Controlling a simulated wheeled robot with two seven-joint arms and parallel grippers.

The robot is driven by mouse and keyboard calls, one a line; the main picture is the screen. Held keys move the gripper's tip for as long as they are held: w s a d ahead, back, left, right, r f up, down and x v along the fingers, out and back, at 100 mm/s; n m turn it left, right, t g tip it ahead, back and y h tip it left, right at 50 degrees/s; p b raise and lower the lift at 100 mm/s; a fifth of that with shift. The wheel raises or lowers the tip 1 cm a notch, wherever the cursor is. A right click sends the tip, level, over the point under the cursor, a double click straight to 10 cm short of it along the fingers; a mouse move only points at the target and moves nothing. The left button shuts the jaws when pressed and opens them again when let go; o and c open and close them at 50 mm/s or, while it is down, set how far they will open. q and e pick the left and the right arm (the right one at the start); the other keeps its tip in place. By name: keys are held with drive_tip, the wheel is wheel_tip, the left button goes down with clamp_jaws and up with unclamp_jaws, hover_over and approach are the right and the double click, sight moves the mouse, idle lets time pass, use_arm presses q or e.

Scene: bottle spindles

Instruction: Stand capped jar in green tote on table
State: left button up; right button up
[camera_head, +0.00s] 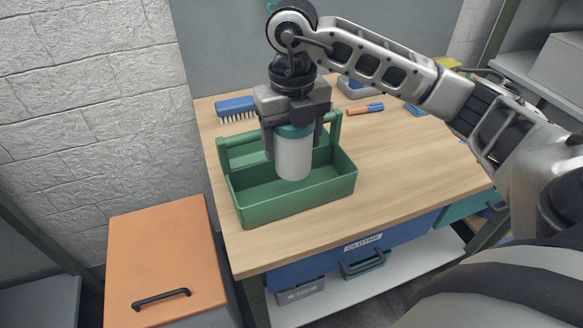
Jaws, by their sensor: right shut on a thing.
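The capped jar (293,158) is white with a teal cap and hangs upright. My right gripper (293,130) is shut on it near the cap, pointing down. The green tote (300,203) is an open tray with a raised handle, on the wooden table (390,165) near its left end. The jar is over the tote's interior, in front of the handle. Its bottom is in view against the tote's inside, and I cannot tell whether it touches the floor. The gripper hides part of the handle. My left gripper is not in view.
A blue brush (236,106) lies behind the tote. An orange-and-blue tool (365,109) and a grey box (355,88) lie at the back. An orange-topped cabinet (165,255) stands left of the table. The table right of the tote is clear.

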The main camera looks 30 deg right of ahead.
sight(292, 168)
wheel_tip(292, 168, down, 3)
drive_tip(key=shift+f, duration=0.1)
wheel_tip(292, 168, down, 4)
drive_tip(key=shift+r+p, duration=0.2)
drive_tip(key=shift+p, duration=0.1)
drive_tip(key=shift+f, duration=0.1)
drive_tip(key=shift+f, duration=0.15)
drive_tip(key=o, duration=1.1)
drive_tip(key=shift+o, duration=0.2)
